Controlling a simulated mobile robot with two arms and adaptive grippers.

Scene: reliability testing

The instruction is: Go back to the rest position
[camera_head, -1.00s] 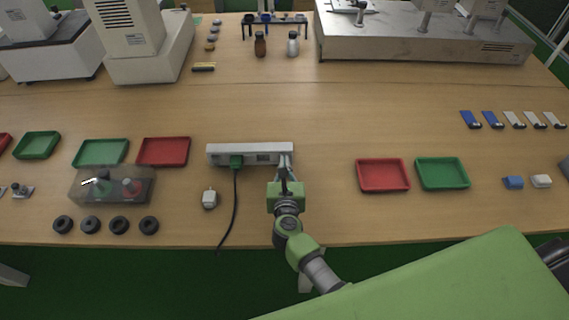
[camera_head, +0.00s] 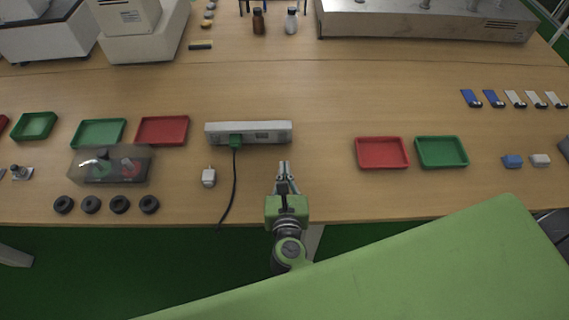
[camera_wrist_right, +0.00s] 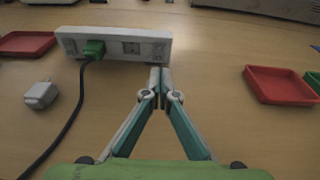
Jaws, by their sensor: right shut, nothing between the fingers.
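My right gripper (camera_head: 284,168) is over the front part of the table, a little in front of the white power strip (camera_head: 270,138). Its fingers are shut with nothing between them. In the right wrist view the closed fingertips (camera_wrist_right: 160,74) point at the strip's near side, below its right end. A green plug (camera_head: 235,142) with a black cable sits in the strip's left part. My left gripper is not in view.
A white adapter (camera_head: 209,177) lies left of the gripper. Red (camera_head: 381,167) and green (camera_head: 442,165) trays lie to the right. A clear box (camera_head: 84,177) and several black rings (camera_head: 120,204) lie left. The table's front edge is close.

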